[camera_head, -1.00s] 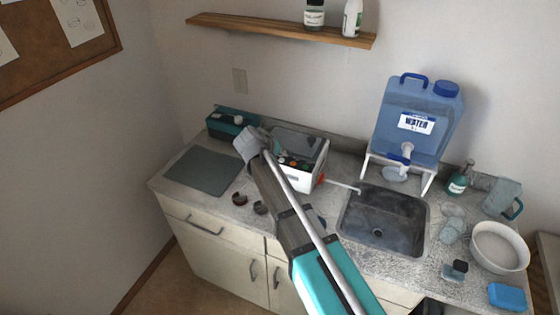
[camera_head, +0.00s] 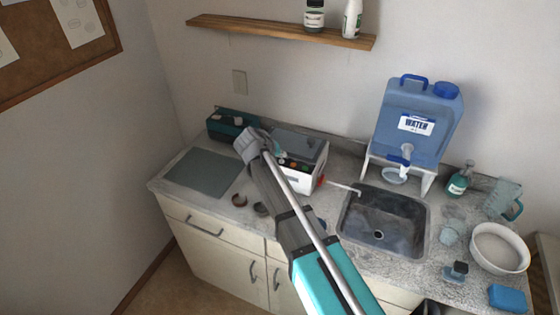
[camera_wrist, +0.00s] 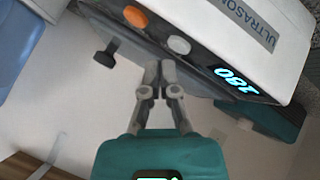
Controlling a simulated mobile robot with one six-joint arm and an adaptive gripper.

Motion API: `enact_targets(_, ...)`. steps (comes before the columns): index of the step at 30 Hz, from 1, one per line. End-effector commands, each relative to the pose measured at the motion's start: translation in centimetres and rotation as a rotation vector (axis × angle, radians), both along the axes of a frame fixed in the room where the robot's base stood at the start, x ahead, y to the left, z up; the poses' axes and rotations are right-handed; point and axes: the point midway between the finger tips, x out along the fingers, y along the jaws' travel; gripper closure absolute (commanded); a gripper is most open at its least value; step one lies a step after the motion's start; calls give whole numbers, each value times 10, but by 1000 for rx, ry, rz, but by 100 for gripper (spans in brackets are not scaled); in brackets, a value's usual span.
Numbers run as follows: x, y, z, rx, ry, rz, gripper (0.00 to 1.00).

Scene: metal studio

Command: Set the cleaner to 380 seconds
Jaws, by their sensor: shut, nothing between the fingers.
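The cleaner (camera_head: 290,184), a white box with a grey top, stands on the counter left of the sink. The wrist view shows its front panel (camera_wrist: 215,50) close up and tilted, with an orange button (camera_wrist: 136,16), a white button (camera_wrist: 179,46) and a lit cyan display (camera_wrist: 238,80) that looks like 180. A black knob-like part (camera_wrist: 105,54) sticks out at the left. My gripper (camera_wrist: 160,72) is shut and empty, its fingertips close to the panel near the white button; I cannot tell whether they touch. In the head view my arm hides part of the cleaner's front.
A blue water container (camera_head: 420,110) stands behind the sink (camera_head: 382,228). A grey mat (camera_head: 200,172) and a teal box (camera_head: 232,125) are at the left. Small round items (camera_head: 240,200) lie before the cleaner. A white bowl (camera_head: 499,247) and cups are at the right.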

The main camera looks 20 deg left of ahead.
Motion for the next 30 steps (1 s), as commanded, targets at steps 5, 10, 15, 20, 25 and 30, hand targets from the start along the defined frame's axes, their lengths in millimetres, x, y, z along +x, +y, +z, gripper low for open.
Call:
enact_targets(5,0,0,0,0,0,0,100)
enact_targets(10,0,0,-2,0,0,0,100)
enact_targets(15,0,0,-7,0,0,0,100)
enact_targets(20,-1,0,-9,0,0,0,100)
enact_targets(25,-1,0,-8,0,0,0,100)
enact_targets(30,-1,1,-8,0,0,0,100)
